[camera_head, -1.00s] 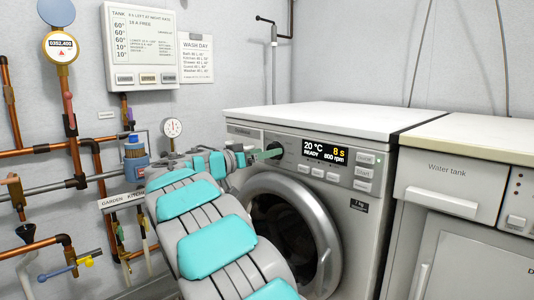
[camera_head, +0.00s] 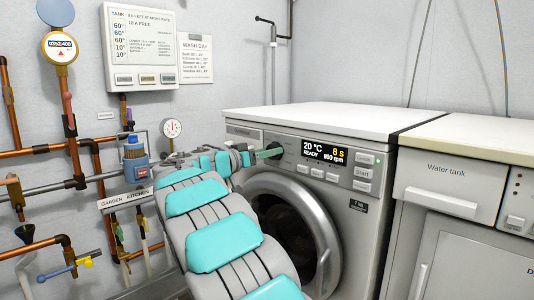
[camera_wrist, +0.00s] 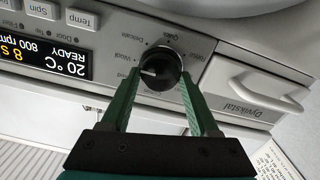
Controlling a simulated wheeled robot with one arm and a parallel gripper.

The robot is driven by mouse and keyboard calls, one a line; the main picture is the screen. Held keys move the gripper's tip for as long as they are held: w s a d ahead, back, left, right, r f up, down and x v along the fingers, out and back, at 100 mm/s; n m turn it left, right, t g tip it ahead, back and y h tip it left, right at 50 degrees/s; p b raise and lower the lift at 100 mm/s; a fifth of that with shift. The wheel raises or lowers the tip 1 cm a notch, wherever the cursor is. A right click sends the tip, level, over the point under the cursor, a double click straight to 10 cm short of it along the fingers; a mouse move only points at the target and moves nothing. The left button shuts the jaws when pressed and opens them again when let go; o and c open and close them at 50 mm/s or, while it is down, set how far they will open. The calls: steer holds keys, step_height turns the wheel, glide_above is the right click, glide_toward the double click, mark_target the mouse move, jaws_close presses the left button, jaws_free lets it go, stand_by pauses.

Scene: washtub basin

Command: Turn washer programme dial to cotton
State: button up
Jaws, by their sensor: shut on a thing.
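The programme dial (camera_wrist: 162,68) is a dark round knob on the washer's front panel. My gripper (camera_wrist: 160,74) is shut on the dial, one green finger on each side. In the head view my gripper (camera_head: 268,153) reaches the panel left of the display, and the dial is mostly hidden.
The washer display (camera_head: 325,152) reads 20 °C, READY, 8 s, 800 rpm. Buttons sit below and right of it. The washer door (camera_head: 330,225) is shut under the panel. A detergent drawer (camera_wrist: 258,92) is beside the dial. Pipes and gauges (camera_head: 60,47) line the left wall.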

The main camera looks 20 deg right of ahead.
steer(key=c, duration=0.4)
steer(key=shift+n, duration=0.3)
steer(key=shift+n+b, duration=0.5)
steer(key=shift+n, duration=0.5)
steer(key=n+p, duration=0.2)
steer(key=n, duration=0.2)
steer(key=shift+w+r+p, duration=0.1)
steer(key=shift+r+p, duration=0.05)
steer(key=shift+p, duration=0.25)
steer(key=n+p, duration=0.6)
steer(key=shift+n, duration=0.4)
steer(key=n+p, duration=0.4)
steer(key=shift+f+n+p, duration=0.3)
steer(key=shift+f, duration=0.05)
steer(key=shift+a, duration=0.1)
